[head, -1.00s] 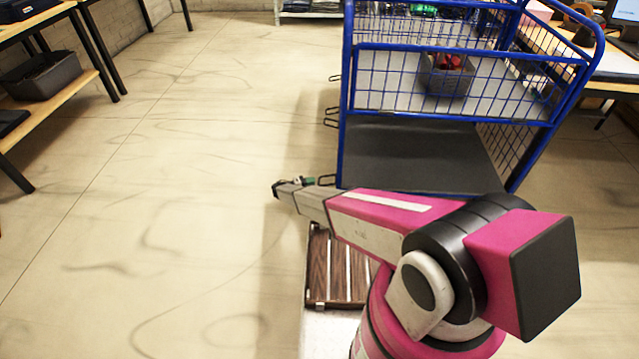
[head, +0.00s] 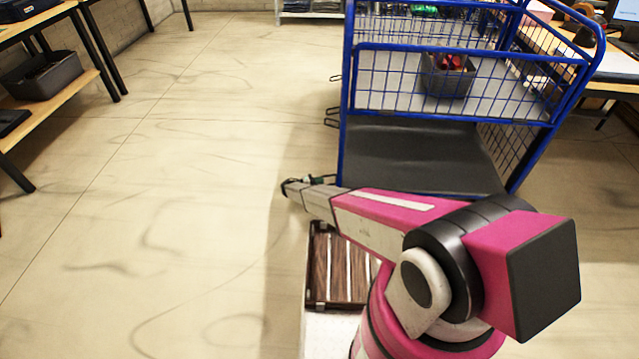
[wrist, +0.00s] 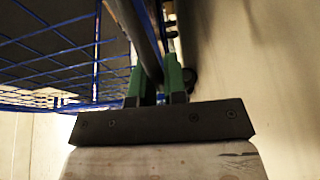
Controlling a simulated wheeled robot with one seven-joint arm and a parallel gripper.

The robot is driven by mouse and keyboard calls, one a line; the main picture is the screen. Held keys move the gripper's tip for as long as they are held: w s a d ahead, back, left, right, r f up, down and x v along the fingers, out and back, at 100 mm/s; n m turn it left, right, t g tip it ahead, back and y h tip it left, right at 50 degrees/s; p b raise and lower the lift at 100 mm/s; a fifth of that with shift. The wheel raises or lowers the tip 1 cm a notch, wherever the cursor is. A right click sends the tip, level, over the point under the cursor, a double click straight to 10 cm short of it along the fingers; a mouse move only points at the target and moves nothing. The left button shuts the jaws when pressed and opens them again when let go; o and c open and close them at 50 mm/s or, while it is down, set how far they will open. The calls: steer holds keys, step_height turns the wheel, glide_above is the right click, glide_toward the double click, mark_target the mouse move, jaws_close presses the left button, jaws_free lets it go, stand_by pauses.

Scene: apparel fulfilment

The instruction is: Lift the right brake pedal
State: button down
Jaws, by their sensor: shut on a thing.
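The blue wire-sided cart (head: 450,115) stands ahead of me, with dark loop-shaped pedals (head: 332,116) sticking out from its left side. My gripper (head: 314,180) is low at the cart's near left corner, mostly hidden behind its own wrist in the head view. In the wrist view my gripper (wrist: 155,82) has its two green fingers closed on a dark bar (wrist: 144,42), which appears to be the right brake pedal. The bar runs up and away between the fingers. The pedal's hinge and exact tilt cannot be made out.
A grey bin (head: 447,78) with red items sits inside the cart. A slatted brown wooden panel (head: 340,275) lies below my arm. Tables stand at the left and right edges, with a dark bin (head: 42,78) on the left shelf. The floor to the left is clear.

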steer(key=shift+s+a+r+m+g+y, duration=0.15)
steer(key=shift+r+m+g+y, duration=0.35)
steer(key=shift+r+y, duration=0.7)
step_height(320, 180, up, 2)
steer(key=shift+r+m+y, duration=0.1)
steer(key=shift+m+y, duration=0.2)
steer(key=shift+y, duration=0.8)
steer(key=shift+r, duration=0.3)
steer(key=shift+d+r, duration=0.1)
steer(key=shift+d, duration=0.1)
steer(key=c, duration=1.2)
jaws_free()
steer(key=shift+a, duration=0.1)
